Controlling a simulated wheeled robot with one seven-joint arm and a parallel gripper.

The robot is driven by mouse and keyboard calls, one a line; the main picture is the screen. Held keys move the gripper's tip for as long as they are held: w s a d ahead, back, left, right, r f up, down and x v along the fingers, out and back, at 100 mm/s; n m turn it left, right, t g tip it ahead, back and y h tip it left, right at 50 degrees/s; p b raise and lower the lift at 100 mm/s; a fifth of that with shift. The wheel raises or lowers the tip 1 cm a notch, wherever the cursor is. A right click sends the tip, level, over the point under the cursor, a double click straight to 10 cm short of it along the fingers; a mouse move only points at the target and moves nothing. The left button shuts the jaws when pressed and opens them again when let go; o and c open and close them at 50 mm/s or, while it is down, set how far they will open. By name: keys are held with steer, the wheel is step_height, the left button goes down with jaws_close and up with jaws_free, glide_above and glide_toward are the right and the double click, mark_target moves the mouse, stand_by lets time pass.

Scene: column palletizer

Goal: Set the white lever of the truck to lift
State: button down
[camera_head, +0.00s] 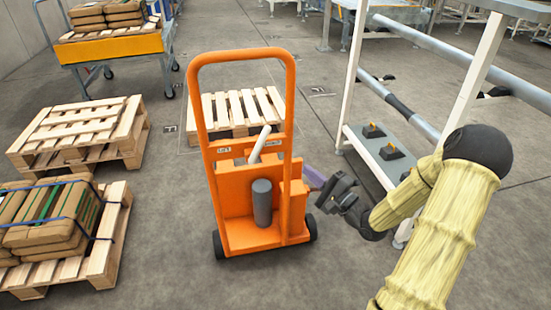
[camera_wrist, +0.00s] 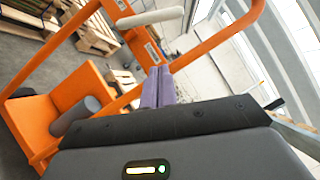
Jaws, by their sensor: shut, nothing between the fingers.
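The orange truck (camera_head: 239,232) stands upright in the middle of the head view, and its frame also shows in the wrist view (camera_wrist: 75,35). Its white lever (camera_head: 261,144) leans up and to the right, between a left label reading LIFT (camera_head: 224,150) and a right label (camera_head: 272,143) too small to read surely. The lever (camera_wrist: 150,18) also crosses the top of the wrist view. My gripper (camera_head: 312,178) is beside the truck's right side, lower than the lever and apart from it. Its purple fingers (camera_wrist: 158,78) are shut and empty.
A grey cylinder (camera_head: 262,202) is on the truck's front. An empty pallet (camera_head: 238,108) lies behind it. Stacked pallets (camera_head: 80,130) and a loaded pallet (camera_head: 115,230) stand left. A white-legged rack (camera_head: 352,70) is close on the right. The floor in front is clear.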

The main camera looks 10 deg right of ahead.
mark_target(259, 146)
steer(key=shift+s+d+f+t, duration=0.1)
steer(key=shift+s+d+t, duration=0.1)
steer(key=shift+t, duration=0.1)
steer(key=shift+w+y, duration=0.1)
steer(key=shift+y, duration=0.3)
steer(key=s+a+b+x, duration=0.1)
steer(key=b+x, duration=0.3)
steer(key=x, duration=0.8)
steer(key=shift+a+r, duration=0.45)
steer(key=shift+a, duration=0.3)
